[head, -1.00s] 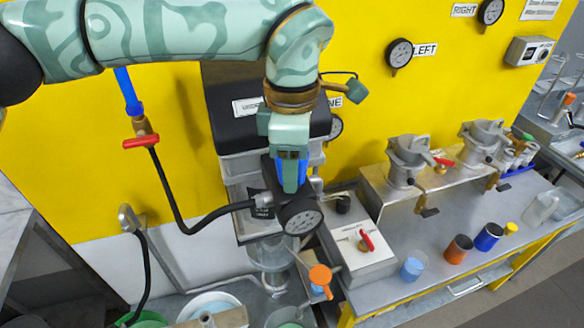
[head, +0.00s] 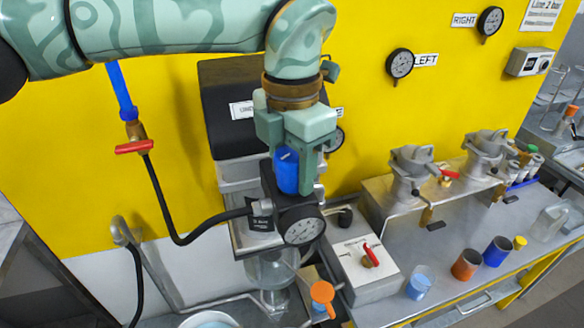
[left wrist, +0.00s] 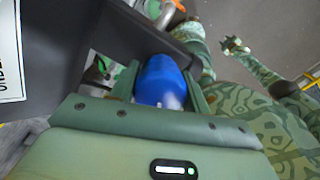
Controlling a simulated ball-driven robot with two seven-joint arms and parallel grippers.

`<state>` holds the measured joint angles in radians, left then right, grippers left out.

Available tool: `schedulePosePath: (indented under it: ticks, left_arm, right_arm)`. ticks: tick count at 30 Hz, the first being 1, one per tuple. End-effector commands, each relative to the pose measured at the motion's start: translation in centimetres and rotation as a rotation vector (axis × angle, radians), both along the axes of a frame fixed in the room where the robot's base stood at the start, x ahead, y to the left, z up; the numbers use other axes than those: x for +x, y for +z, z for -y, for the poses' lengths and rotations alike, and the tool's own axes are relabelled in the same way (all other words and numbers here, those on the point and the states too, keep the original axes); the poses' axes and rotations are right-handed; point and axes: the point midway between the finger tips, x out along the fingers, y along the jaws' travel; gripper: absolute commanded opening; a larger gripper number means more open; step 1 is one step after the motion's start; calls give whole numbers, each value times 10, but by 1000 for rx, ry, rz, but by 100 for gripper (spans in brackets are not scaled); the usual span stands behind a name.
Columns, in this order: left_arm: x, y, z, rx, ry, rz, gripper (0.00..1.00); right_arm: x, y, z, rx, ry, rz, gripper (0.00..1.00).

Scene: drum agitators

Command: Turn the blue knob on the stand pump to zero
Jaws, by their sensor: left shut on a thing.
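The blue knob (head: 287,172) sits on top of the black pump regulator (head: 268,185), above a round white gauge (head: 303,229). My left gripper (head: 297,175) points down from above and is shut on the knob, one finger on each side. In the left wrist view the blue knob (left wrist: 160,82) sits between the fingers. The knob's marking and the gauge needle are too small to read surely. In the left wrist view my right gripper (left wrist: 235,46) shows small and far off, apart from the pump; its jaws are too small to judge.
A black hose with a red-handled valve (head: 135,147) runs to the regulator's left side. A grey box with a red switch (head: 371,256) stands right of the pump. An orange knob (head: 322,292) is below. Cups (head: 467,264) stand on the right bench.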

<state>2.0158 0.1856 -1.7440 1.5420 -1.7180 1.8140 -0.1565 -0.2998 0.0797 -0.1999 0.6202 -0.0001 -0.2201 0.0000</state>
Motion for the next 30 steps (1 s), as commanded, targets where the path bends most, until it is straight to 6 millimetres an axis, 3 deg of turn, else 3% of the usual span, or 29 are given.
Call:
schedulePosePath:
  ticks: [18, 19, 21, 30]
  left_arm:
    - [1, 2, 0, -3, 47, 4, 24]
    - [1, 2, 0, -3, 47, 4, 49]
    - [1, 2, 0, -2, 47, 3, 67]
    - [0, 1, 0, -2, 44, 1, 67]
  right_arm:
    - [0, -2, 0, 0, 0, -1, 34]
    - [0, -2, 0, 0, 0, -1, 34]
    - [0, -2, 0, 0, 0, -1, 34]
    - [0, -2, 0, 0, 0, -1, 34]
